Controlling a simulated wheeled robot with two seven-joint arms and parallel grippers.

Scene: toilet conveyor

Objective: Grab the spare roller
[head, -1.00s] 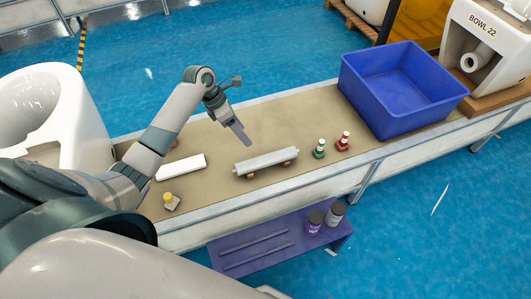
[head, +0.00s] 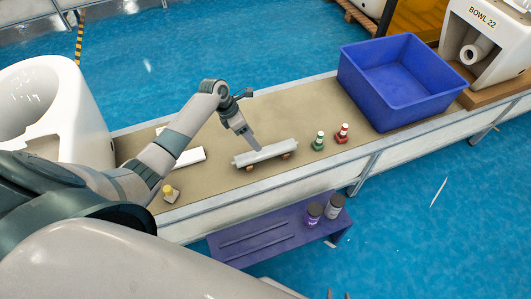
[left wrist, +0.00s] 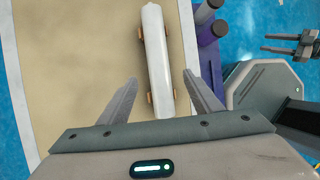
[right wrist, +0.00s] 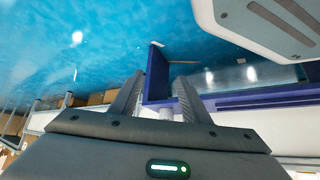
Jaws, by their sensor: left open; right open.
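The spare roller, a pale grey cylinder (head: 270,153), lies on small brown supports on the tan conveyor belt. My left gripper (head: 247,138) is open just above the roller's left part, pointing down. In the left wrist view the roller (left wrist: 154,50) runs lengthwise between the open fingers (left wrist: 160,76), with nothing gripped. I cannot tell the exact height of the fingers above it. My right gripper (right wrist: 160,76) is open and empty, facing a purple shelf; only its fingertips (head: 338,294) show at the bottom edge of the head view.
A blue bin (head: 400,85) stands on the belt at the right. Green (head: 318,141) and red (head: 342,133) small items stand right of the roller. A white block (head: 188,157) and a yellow-topped piece (head: 169,191) lie left. The purple shelf (head: 270,240) holds two jars.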

